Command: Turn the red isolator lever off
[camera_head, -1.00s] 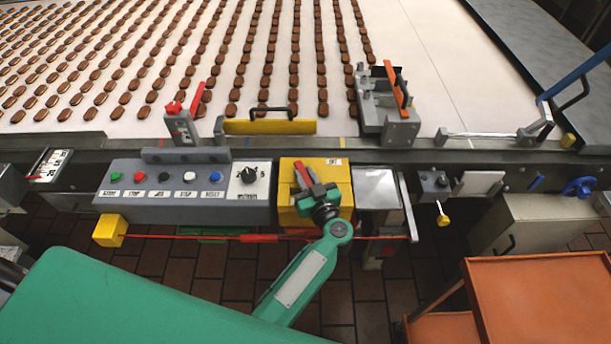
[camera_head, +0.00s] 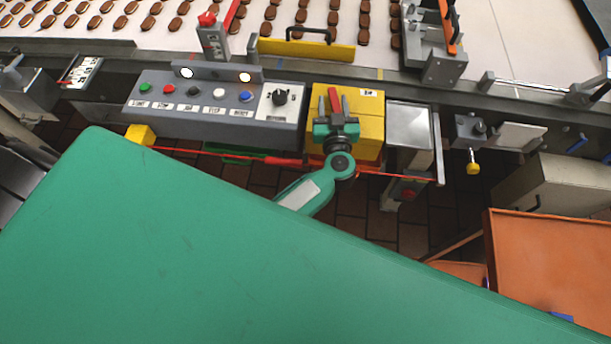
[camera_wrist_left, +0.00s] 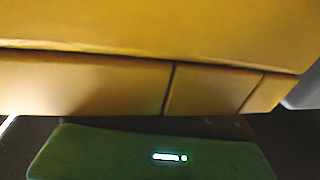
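The red isolator lever (camera_head: 334,97) is on the yellow box (camera_head: 370,103) in the head view. It stands nearly upright in the picture. My left gripper (camera_head: 335,106) is at the front of this box. Its two grey fingers are spread, one on each side of the lever, with a gap visible around it. In the left wrist view the yellow box (camera_wrist_left: 160,35) fills the upper part, very close. The lever and the fingertips do not show there. My right gripper is not in view.
Left of the box is a grey button panel (camera_head: 170,118) with a black rotary knob (camera_head: 280,97). A red cord (camera_head: 220,154) runs below. A metal plate (camera_head: 410,125) and an orange cart (camera_head: 545,260) are to the right.

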